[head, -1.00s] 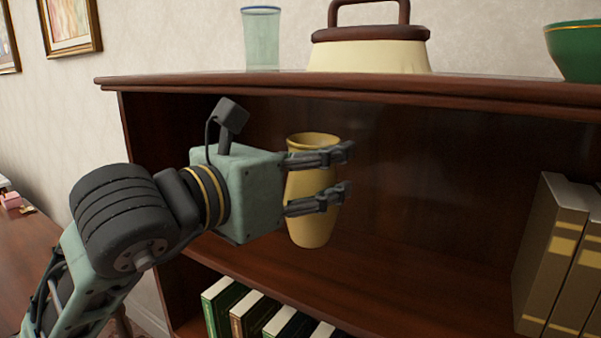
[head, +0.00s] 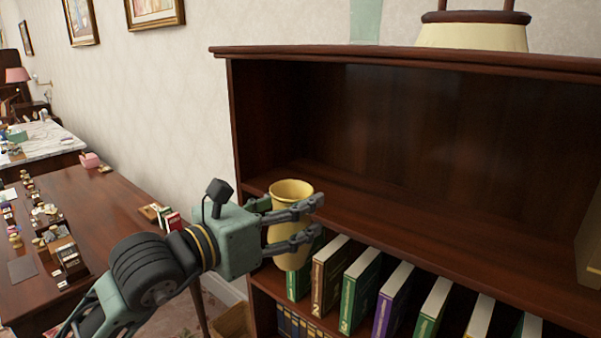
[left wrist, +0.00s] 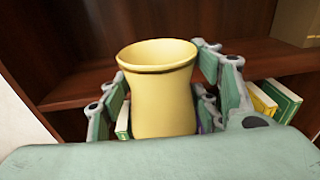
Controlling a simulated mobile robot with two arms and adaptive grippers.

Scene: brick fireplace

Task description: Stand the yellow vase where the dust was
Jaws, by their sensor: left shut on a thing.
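The yellow vase (head: 290,192) is upright in my left gripper (head: 318,218), which is shut around its body. In the head view the vase is in front of the bookcase, at about the level of its upper shelf and the row of books below. In the left wrist view the vase (left wrist: 160,90) stands between the two fingers (left wrist: 165,100), its open rim facing up. No dust shows in these frames. My right gripper is not in view.
The bookcase's upper shelf (head: 440,225) is bare in its middle. Several books (head: 360,290) stand on the shelf below. A lidded cream container (head: 470,35) and a glass (head: 365,22) are on top. A cluttered wooden table (head: 110,225) is at left.

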